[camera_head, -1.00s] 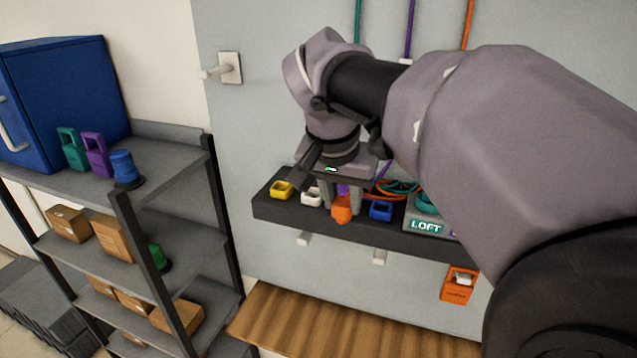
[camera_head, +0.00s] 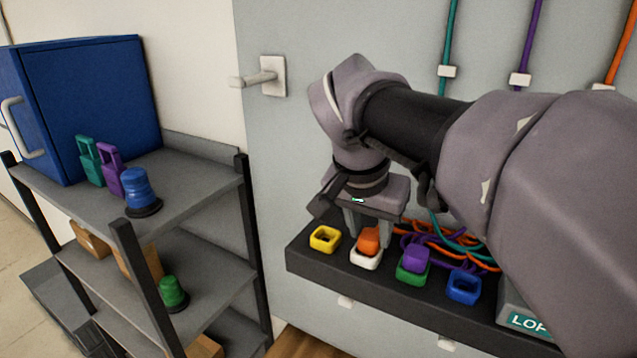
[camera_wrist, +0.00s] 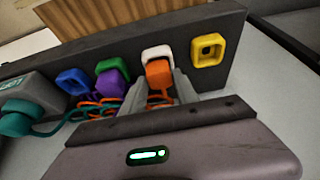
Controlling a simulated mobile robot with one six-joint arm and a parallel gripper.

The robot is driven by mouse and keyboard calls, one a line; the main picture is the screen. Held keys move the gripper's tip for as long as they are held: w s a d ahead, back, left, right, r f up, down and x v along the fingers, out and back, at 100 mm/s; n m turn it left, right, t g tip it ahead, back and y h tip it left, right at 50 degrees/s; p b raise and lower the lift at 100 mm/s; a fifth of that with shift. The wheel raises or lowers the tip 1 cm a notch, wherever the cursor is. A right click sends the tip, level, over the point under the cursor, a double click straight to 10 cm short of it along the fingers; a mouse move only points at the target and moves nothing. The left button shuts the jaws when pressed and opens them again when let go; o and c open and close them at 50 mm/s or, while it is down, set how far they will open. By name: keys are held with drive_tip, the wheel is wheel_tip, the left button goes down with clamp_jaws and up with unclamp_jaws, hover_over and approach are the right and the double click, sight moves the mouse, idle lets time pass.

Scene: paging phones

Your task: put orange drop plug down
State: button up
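The orange drop plug (camera_head: 369,239) is at the white socket (camera_head: 366,259) on the dark ledge; it hides part of the socket's opening. My gripper (camera_head: 368,235) points down over it with one finger on each side. In the wrist view, the orange plug (camera_wrist: 159,74) sits between the fingertips of my gripper (camera_wrist: 160,80), which look closed against its sides. An orange cord runs back from the plug between the fingers. The white socket (camera_wrist: 157,52) shows just beyond it. How deep the plug sits cannot be told.
The yellow socket (camera_head: 325,239) is empty, left of the white one. A purple plug (camera_head: 416,258) sits in the green socket (camera_head: 412,274); the blue socket (camera_head: 463,288) is empty. Tangled cords lie behind. A shelf rack (camera_head: 200,172) stands at the left.

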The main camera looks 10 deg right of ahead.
drive_tip(key=shift+o, duration=1.3)
drive_tip(key=shift+a, duration=0.25)
drive_tip(key=shift+s+a+r, duration=0.1)
drive_tip(key=shift+s+a, duration=0.05)
drive_tip(key=shift+s, duration=0.05)
drive_tip(key=shift+d, duration=0.2)
drive_tip(key=shift+r, duration=0.25)
drive_tip(key=p+v, duration=0.2)
drive_tip(key=v, duration=0.9)
drive_tip(key=shift+a+r, duration=0.2)
drive_tip(key=shift+s, duration=0.1)
